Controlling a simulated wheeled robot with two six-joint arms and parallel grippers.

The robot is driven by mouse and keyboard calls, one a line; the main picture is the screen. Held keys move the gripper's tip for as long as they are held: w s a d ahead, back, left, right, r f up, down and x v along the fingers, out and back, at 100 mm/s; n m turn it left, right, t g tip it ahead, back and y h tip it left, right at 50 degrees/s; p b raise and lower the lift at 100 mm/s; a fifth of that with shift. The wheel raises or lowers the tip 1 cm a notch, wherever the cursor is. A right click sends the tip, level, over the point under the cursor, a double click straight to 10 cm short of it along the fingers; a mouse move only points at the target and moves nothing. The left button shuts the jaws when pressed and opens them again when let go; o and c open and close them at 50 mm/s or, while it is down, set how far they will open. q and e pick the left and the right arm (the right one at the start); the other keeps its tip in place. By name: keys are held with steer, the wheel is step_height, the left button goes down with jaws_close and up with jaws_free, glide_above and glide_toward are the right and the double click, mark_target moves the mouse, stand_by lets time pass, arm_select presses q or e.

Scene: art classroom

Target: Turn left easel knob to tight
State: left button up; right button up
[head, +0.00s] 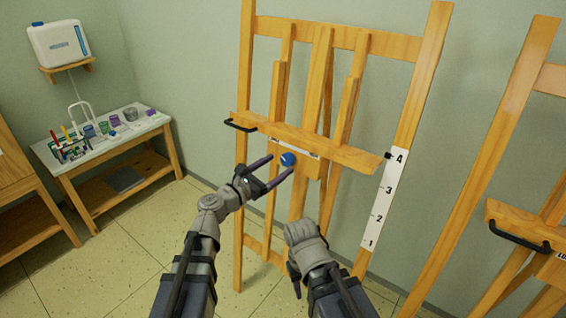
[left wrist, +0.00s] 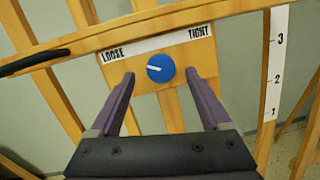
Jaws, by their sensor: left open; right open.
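The blue easel knob (head: 288,159) is on a wooden block below the ledge of the middle easel (head: 268,126). In the left wrist view the knob (left wrist: 160,68) has a white pointer line that lies nearly level, its left end slightly higher. The label LOOSE (left wrist: 112,54) is at its upper left and TIGHT (left wrist: 199,31) at its upper right. My left gripper (head: 276,168) is open, its purple fingers pointing at the knob, one on each side in the wrist view, with gaps to the knob. My right gripper (head: 296,283) is low in front of the easel, its fingers mostly hidden.
A black handle (head: 240,126) sticks out at the ledge's left end. A scale strip (head: 384,200) runs down the easel's right leg. Another easel (head: 520,230) stands at the right. A side table (head: 95,150) with art supplies stands at the left wall.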

mark_target(285, 161)
arm_select(q)
steer(key=shift+x, duration=1.65)
jaws_close()
